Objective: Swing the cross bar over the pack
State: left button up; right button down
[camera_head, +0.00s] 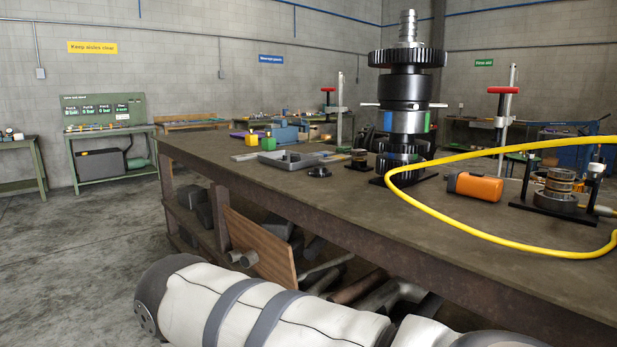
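A stack of bronze and steel rings (560,184), which looks like the pack, stands upright on a black base plate (533,207) at the right of the workbench. Dark posts (594,181) rise beside it. I cannot clearly make out the cross bar or which way it points. A tall gear and shaft assembly (404,90) stands upright near the middle of the bench. Neither of my grippers is in view. One of my white arms crosses the bottom of the picture.
A yellow hose (480,234) loops across the workbench (330,200). An orange-and-black tool (475,186) lies inside the loop. Upright stands with red handles (503,90) rise at the back. A grey tray (292,160) sits to the left. The near left bench top is mostly clear.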

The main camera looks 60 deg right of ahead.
aim_at(593, 180)
jog(key=i+u, duration=0.1)
jog(key=u, duration=0.35)
jog(key=i+u, duration=0.15)
jog(key=u, duration=0.25)
jog(key=i+l+u, duration=0.1)
jog(key=u, duration=0.35)
jog(key=l+u, duration=0.15)
jog(key=u, duration=0.3)
jog(key=i+l+u, duration=0.15)
jog(key=u, duration=0.3)
jog(key=l+u, duration=0.2)
jog(key=u, duration=2.95)
